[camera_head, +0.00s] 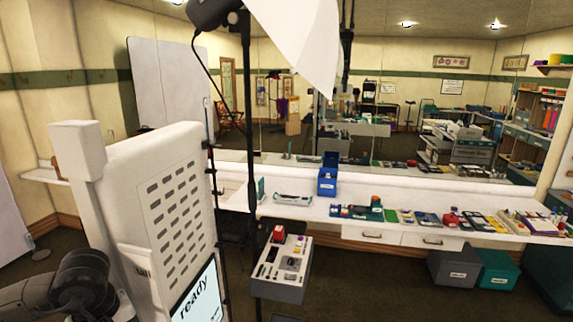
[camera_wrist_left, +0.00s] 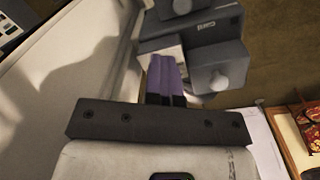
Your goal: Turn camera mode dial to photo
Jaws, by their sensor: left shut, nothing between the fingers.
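In the left wrist view, a dark grey boxy device (camera_wrist_left: 215,42) with rounded knobs fills the upper right. One knob (camera_wrist_left: 222,80) faces the lower right, and another knob (camera_wrist_left: 182,4) is at the top edge. My left gripper (camera_wrist_left: 164,62), with purple fingers, is shut and empty. Its tips are close to the left side of the device; I cannot tell whether they touch. No mode dial or photo mark can be made out. In the head view, the left gripper is hidden, and my right gripper is not in view.
A white booth panel (camera_head: 155,190) with a "ready" screen (camera_head: 197,295) stands at left in the head view. A black stand (camera_head: 249,120) rises beside it. A long white counter (camera_head: 300,211) carries many props.

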